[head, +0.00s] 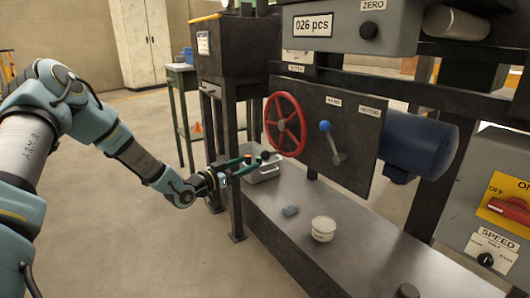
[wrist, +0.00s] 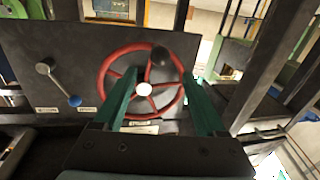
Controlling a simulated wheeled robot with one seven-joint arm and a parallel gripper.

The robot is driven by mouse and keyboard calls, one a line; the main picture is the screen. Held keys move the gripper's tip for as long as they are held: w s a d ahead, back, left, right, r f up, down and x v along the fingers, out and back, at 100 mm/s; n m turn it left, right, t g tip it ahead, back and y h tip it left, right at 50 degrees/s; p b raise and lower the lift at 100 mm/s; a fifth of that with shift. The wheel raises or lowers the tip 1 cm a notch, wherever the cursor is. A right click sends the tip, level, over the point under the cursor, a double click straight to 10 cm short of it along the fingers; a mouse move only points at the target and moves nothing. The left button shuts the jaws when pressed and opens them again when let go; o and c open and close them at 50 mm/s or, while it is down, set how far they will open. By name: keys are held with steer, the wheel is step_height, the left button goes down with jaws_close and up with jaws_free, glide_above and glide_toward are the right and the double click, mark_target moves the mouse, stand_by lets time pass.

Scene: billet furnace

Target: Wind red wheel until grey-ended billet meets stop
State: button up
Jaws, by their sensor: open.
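The red wheel (head: 270,122) stands upright on the dark panel, with a black knob (head: 265,156) low on its rim. In the wrist view the red wheel (wrist: 105,79) lies ahead, its pale hub in the middle and the black knob (wrist: 160,56) on its rim. My gripper (head: 244,167) is open, just left of the wheel's lower edge. In the wrist view its green fingers (wrist: 158,75) are spread, with the knob between them in the picture; contact cannot be told. A grey cylinder end (head: 456,23) shows at the top right, possibly a billet. I cannot make out the stop.
A lever with a blue ball (head: 325,126) sits right of the wheel, then a blue motor (head: 412,142). A grey tray (head: 264,174) is behind my gripper. Open floor lies left.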

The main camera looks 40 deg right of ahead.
mark_target(262, 157)
steer(key=d, duration=0.3)
steer(key=w+d+b, duration=0.1)
steer(key=d, duration=0.5)
steer(key=shift+w+d+b, duration=0.15)
steer(key=shift+b, duration=0.15)
jaws_close()
stand_by(1.0)
